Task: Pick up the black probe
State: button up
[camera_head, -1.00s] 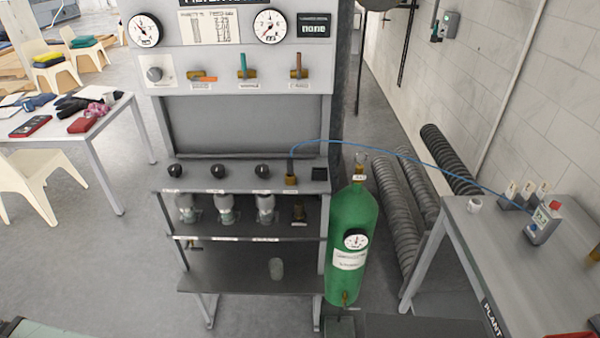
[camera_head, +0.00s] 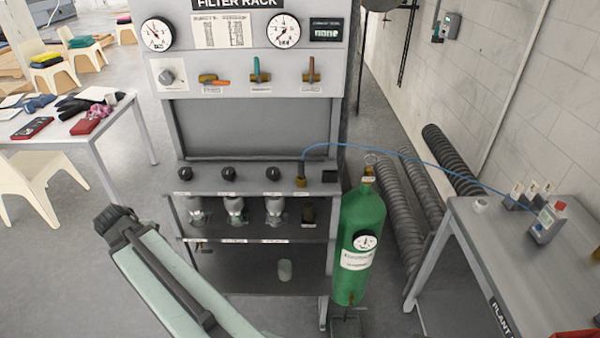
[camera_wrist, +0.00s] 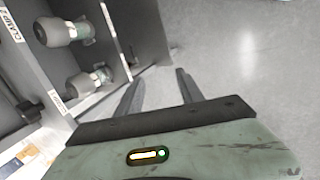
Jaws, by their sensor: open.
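A thin blue line runs from a brass fitting (camera_head: 301,182) on the rack's ledge to a small grey meter (camera_head: 547,222) on the right-hand table. A small dark piece stands at the line's end in the fitting; I cannot tell for sure that it is the black probe. My gripper (camera_wrist: 160,78) is open and empty in the wrist view, its two dark fingers apart over grey floor beside the rack. In the head view my pale green arm crosses the lower left in front of the rack; the fingers cannot be made out there.
The filter rack (camera_head: 250,128) carries gauges, valves and several filter housings; housings also show left of my fingers in the wrist view (camera_wrist: 62,31). A green gas cylinder (camera_head: 360,225) stands at its right. A white table (camera_head: 110,112) is left. Floor between is clear.

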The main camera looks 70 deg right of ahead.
jog(key=s+d+r+n+h, duration=0.1)
jog(key=s+d+r, duration=0.15)
jog(key=d, duration=0.45)
jog(key=s+d+r+n+h, duration=0.1)
jog(key=s+d, duration=0.2)
jog(key=d, duration=0.3)
jog(key=n+g+h+p, duration=0.3)
jog(key=n+g+h, duration=0.2)
jog(key=n, duration=0.3)
send_near(301, 165)
jog(key=x, duration=0.6)
jog(key=shift+s+d, duration=0.15)
jog(key=shift+d, duration=0.05)
jog(key=shift+b+x, duration=0.85)
jog(key=shift+x, duration=0.25)
jog(key=shift+d+f, duration=0.2)
jog(key=shift+f, duration=0.05)
jog(key=b+x, duration=0.2)
jog(key=x, duration=0.3)
jog(key=shift+b, duration=0.35)
jog(key=shift+d, duration=0.1)
grip_shut()
